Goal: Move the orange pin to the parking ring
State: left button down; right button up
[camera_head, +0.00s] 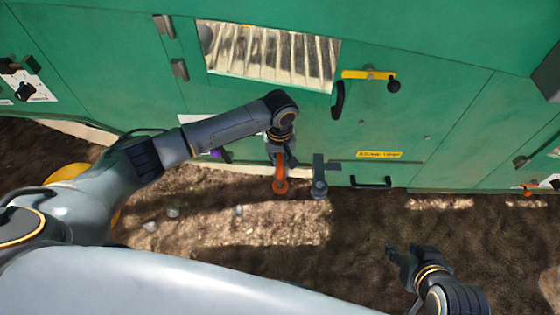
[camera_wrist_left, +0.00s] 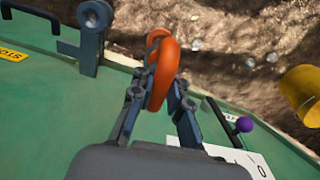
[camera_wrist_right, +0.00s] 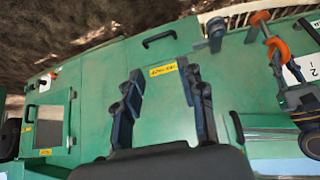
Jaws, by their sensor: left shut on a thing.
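The orange pin (camera_head: 280,186) hangs from my left gripper (camera_head: 281,160), in front of the green machine. In the left wrist view the pin's orange loop (camera_wrist_left: 165,75) stands between the fingertips (camera_wrist_left: 158,92), which are shut on it. The grey parking ring (camera_head: 319,188) sits on a bracket on the machine, just right of the pin and apart from it. It also shows in the left wrist view (camera_wrist_left: 93,15) and the right wrist view (camera_wrist_right: 215,30). My right gripper (camera_head: 398,256) is at the lower right, away from both; its fingers (camera_wrist_right: 159,80) are spread and empty.
A black handle (camera_head: 371,182) and a yellow label (camera_head: 379,154) are right of the ring. A purple knob (camera_wrist_left: 244,124) is near the pin. The ground before the machine is bare soil.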

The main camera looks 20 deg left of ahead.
pick_arm(q)
jog(key=shift+f+b, duration=0.3)
jog(key=shift+b, duration=0.15)
jog(key=shift+f+b, duration=0.25)
jog(key=shift+b, duration=0.2)
jog(key=shift+f, duration=1.15)
jog(key=shift+f+b, duration=0.35)
jog(key=shift+f, duration=0.6)
pick_arm(e)
jog(key=w+a+r+t+y, duration=0.1)
jog(key=w+a+r+t, duration=0.2)
jog(key=w+r+t, duration=0.3)
jog(key=shift+w+a+r+y, duration=0.15)
jog(key=shift+w+r+y, duration=0.25)
jog(key=shift+w+r, duration=0.7)
pick_arm(q)
jog(key=shift+f, duration=0.1)
jog(key=c, duration=1.2)
grip_release()
